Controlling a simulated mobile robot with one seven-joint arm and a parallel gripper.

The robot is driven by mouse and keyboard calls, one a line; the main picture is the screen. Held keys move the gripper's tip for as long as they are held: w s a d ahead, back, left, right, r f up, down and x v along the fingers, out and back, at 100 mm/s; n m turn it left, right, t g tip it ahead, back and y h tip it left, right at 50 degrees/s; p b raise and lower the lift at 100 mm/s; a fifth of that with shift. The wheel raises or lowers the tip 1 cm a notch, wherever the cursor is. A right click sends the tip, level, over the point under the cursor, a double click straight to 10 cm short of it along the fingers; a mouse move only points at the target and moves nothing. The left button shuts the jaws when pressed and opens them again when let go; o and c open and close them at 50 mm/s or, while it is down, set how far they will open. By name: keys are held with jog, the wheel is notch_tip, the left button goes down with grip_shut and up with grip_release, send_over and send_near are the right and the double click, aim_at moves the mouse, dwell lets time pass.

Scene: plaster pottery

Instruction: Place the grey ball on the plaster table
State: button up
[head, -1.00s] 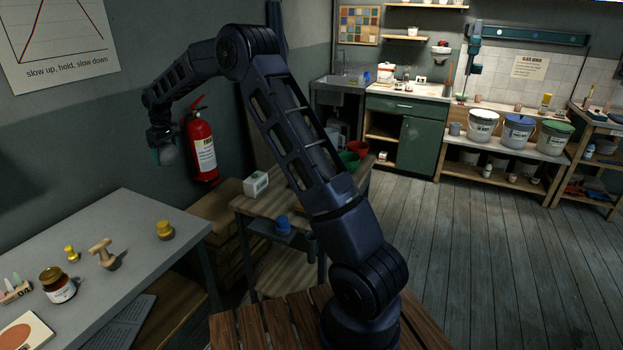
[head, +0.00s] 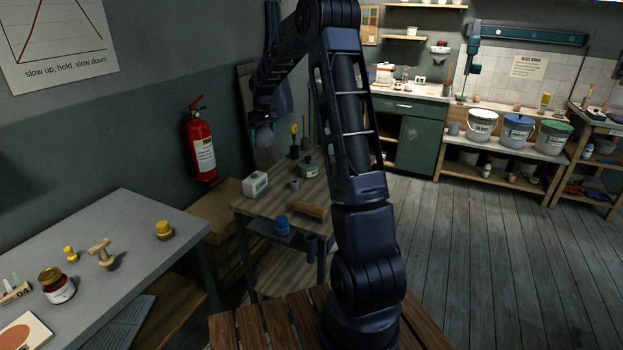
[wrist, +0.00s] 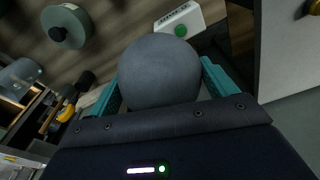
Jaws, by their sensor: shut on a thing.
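My gripper (head: 263,122) is shut on the grey ball (head: 264,137), held in the air above the back of a wooden work table (head: 262,204). In the wrist view the ball (wrist: 158,72) sits between the teal fingers and hides part of the view. A grey-topped table (head: 130,225) stands at the left. No label shows which table is the plaster table.
On the wooden table are a white box with a green button (head: 255,185), a lidded green pot (head: 308,167), a small cup (head: 295,185) and a wooden block (head: 312,210). A fire extinguisher (head: 201,148) hangs on the wall. The grey table has clear room mid-top.

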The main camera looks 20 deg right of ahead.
jog(key=s+d+m, duration=0.2)
jog(key=s+d, duration=0.3)
jog(key=d, duration=0.6)
jog(key=s+d+m, duration=0.2)
jog(key=s+d, duration=0.4)
jog(key=d, duration=0.5)
jog(key=shift+h, duration=0.3)
notch_tip(320, 180, down, 20)
jog(key=shift+f, duration=0.1)
jog(key=shift+f, duration=0.1)
